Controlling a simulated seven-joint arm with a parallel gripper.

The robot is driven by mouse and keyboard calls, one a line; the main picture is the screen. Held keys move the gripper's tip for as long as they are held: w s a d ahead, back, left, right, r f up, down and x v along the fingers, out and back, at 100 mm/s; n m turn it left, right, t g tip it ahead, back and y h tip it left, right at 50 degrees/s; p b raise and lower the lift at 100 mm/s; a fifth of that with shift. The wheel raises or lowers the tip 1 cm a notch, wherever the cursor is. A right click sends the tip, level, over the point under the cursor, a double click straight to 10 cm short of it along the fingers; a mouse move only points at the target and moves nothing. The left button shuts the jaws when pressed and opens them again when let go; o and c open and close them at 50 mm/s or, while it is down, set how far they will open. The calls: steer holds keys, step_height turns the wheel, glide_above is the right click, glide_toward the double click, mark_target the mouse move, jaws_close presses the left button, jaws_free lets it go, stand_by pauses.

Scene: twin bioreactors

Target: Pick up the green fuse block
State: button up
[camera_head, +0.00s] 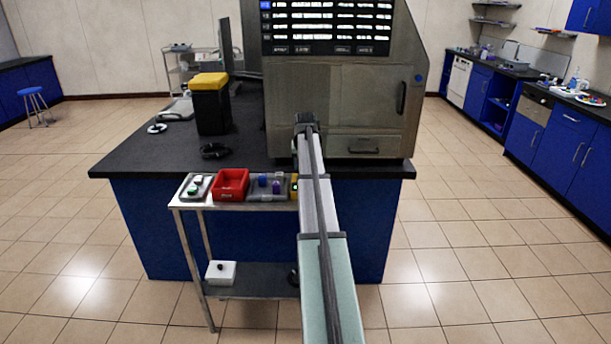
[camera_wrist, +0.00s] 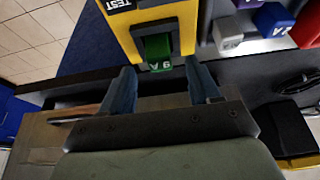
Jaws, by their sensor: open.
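The green fuse block (camera_wrist: 158,52) sits in a yellow-framed holder (camera_wrist: 187,38) marked "TEST" at the top of the wrist view. Its near face carries white lettering. My gripper (camera_wrist: 159,72) is open, with one finger to the left and one to the right of the block's near end. Gaps show on both sides, so neither finger appears to touch it. How deep the fingers reach around it I cannot tell. In the head view the yellow holder (camera_head: 294,185) shows at the cart's right end, partly hidden by my arm.
A grey tray (camera_head: 252,196) with coloured blocks lies left of the holder. A red bin (camera_head: 231,184) and another tray (camera_head: 184,195) stand further left. A large steel machine (camera_head: 345,85) stands behind.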

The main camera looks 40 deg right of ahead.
steer(key=shift+x, duration=1.2)
jaws_close()
